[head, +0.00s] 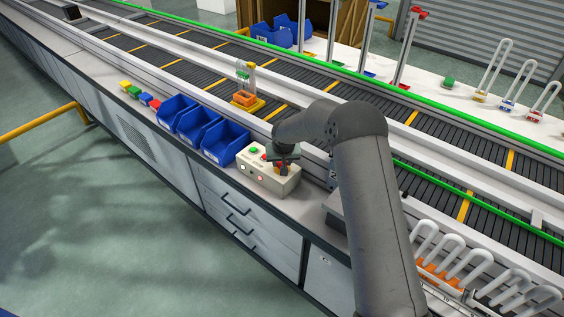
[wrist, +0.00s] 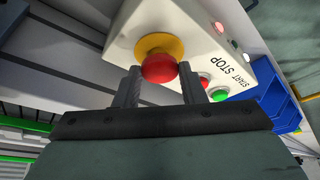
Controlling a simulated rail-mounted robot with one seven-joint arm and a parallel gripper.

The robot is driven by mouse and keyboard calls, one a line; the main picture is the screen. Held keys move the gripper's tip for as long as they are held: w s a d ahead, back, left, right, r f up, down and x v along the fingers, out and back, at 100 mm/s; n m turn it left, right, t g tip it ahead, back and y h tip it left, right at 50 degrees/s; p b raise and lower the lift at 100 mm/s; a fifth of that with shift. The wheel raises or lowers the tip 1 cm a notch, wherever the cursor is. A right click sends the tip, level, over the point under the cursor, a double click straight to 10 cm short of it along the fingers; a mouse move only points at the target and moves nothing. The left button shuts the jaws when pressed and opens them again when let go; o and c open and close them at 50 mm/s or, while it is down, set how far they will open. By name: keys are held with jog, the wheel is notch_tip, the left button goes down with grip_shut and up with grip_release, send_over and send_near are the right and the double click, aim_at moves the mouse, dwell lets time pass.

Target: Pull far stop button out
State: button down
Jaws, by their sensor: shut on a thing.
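The control box (head: 262,180) is cream-white and stands on the bench. In the wrist view its face (wrist: 200,35) carries START and STOP lettering. The stop button (wrist: 158,68) is a red mushroom head on a yellow collar (wrist: 160,45). My gripper (wrist: 159,72) has one finger on each side of the red head and is shut on it. In the head view my gripper (head: 284,163) points down at the right end of the box and mostly hides this button. A small red button (wrist: 204,80) and a green button (wrist: 219,94) sit beside the right finger.
Blue bins (head: 198,130) stand just left of the box, with small coloured blocks (head: 140,93) beyond. A roller conveyor (head: 290,98) runs behind, carrying an orange part on a yellow base (head: 244,99). White curved racks (head: 470,262) stand at the lower right.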

jog(key=shift+r+b, duration=0.45)
jog(key=shift+b, duration=0.2)
jog(key=shift+w+r, duration=0.1)
jog(key=shift+r, duration=0.15)
jog(key=c, duration=0.9)
grip_release()
jog(key=b+v, duration=0.3)
jog(key=v, duration=1.4)
jog(key=shift+s, duration=0.2)
jog(key=shift+r, duration=0.2)
